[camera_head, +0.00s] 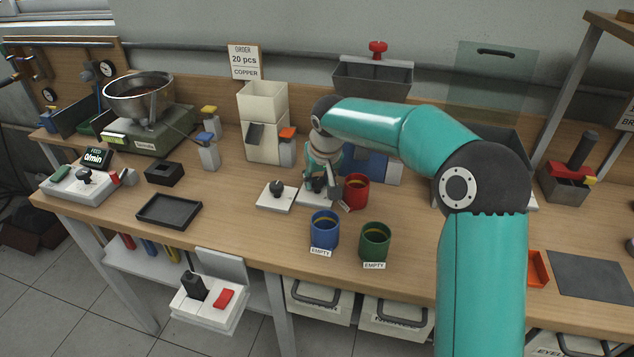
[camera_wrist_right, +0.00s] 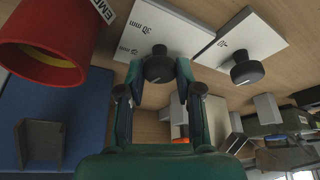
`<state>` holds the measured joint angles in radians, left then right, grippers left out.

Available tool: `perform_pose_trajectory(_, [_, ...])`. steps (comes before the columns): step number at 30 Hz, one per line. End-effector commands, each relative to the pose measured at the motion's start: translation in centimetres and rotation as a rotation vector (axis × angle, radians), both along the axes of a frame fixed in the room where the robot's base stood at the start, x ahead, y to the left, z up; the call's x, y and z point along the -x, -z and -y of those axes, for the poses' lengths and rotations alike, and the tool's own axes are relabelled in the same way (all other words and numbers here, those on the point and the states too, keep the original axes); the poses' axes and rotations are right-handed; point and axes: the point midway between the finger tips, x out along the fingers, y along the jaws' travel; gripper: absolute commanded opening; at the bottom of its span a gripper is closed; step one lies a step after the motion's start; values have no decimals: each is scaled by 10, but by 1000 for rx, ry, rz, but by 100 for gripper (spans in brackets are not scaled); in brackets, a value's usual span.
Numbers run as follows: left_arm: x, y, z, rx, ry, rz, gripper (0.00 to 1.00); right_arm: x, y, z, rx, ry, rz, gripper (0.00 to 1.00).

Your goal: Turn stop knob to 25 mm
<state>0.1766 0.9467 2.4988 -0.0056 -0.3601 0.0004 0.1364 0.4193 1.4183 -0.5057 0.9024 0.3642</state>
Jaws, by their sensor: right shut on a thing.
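My right gripper (camera_head: 318,190) reaches down to the bench, just left of the red cup. In the wrist view its fingers (camera_wrist_right: 159,72) are shut on a round black knob (camera_wrist_right: 158,67). The knob stands on a white plate (camera_wrist_right: 175,30) with millimetre marks; one looks like "30 mm", the other is too small to read surely. The knob's pointer is not clear. In the head view the gripper hides most of this knob. A second black knob (camera_head: 277,187) on its own white plate is to the left; it also shows in the wrist view (camera_wrist_right: 246,72). My left gripper is not in view.
The red cup (camera_head: 356,191) stands close to the right of the gripper. A blue cup (camera_head: 324,231) and a green cup (camera_head: 375,243), labelled EMPTY, stand in front. A cream hopper (camera_head: 263,108) is behind. Bare bench lies between the second knob and the black tray (camera_head: 169,211).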

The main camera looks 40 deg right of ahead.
Motion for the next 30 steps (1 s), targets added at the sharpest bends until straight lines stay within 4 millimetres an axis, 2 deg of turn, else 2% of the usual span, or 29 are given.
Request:
perform_pose_trajectory(9, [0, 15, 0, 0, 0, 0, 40, -2, 1, -2, 2, 290, 2, 0])
perform_pose_trajectory(18, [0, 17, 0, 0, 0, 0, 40, -2, 0, -2, 2, 558, 1, 0])
perform_pose_trajectory(30, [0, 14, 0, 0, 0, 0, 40, -3, -1, -2, 1, 765, 1, 0])
